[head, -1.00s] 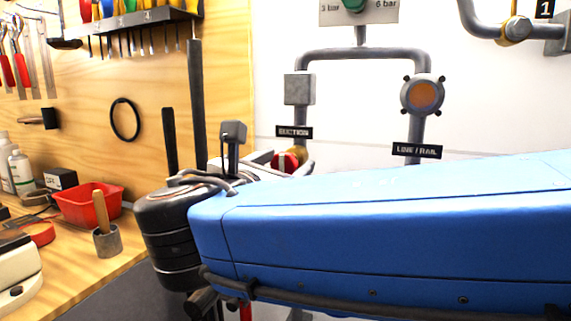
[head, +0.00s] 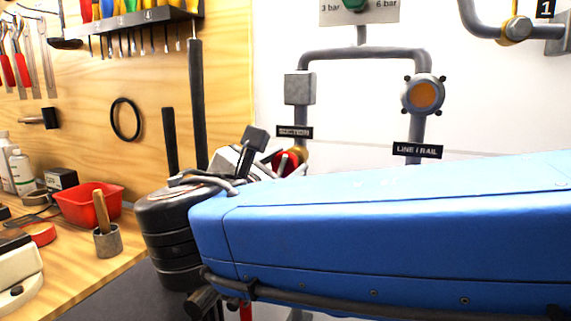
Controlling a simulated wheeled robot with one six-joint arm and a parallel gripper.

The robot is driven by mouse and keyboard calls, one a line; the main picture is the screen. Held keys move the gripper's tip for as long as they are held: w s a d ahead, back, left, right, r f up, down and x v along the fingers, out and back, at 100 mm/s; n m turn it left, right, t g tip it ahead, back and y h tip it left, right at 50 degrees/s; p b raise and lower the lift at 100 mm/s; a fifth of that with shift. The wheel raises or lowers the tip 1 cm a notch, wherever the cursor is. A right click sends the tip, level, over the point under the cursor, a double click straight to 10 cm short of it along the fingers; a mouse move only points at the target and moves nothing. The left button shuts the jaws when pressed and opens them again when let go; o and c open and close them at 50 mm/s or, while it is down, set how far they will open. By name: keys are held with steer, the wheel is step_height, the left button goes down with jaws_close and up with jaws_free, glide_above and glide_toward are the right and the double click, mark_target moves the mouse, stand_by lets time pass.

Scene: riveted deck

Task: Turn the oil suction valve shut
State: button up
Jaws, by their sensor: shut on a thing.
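The suction valve, with a red handle (head: 290,161) and a brass-coloured body, sits on the pipe just below the "SUCTION" label (head: 294,132). My gripper (head: 278,161) is at the valve, tilted, with its jaws shut on the red handle. The gripper's own parts and my blue arm hide the lower side of the valve and much of the grip, so the handle's exact angle is hard to read.
A round line/rail fitting (head: 422,95) with an orange face stands on the pipe at right, above its label. A wooden bench at left holds a red bin (head: 88,203), a pot with a wooden handle (head: 107,240) and bottles. My blue arm covers the lower right.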

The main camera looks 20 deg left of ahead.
steer(key=m, duration=1.4)
steer(key=shift+f, duration=0.15)
stand_by(0.5)
steer(key=o, duration=1)
steer(key=shift+o, duration=0.2)
steer(key=shift+s, duration=0.1)
steer(key=s+a, duration=0.1)
steer(key=s, duration=1.6)
steer(key=shift+a, duration=0.15)
steer(key=shift+s, duration=0.2)
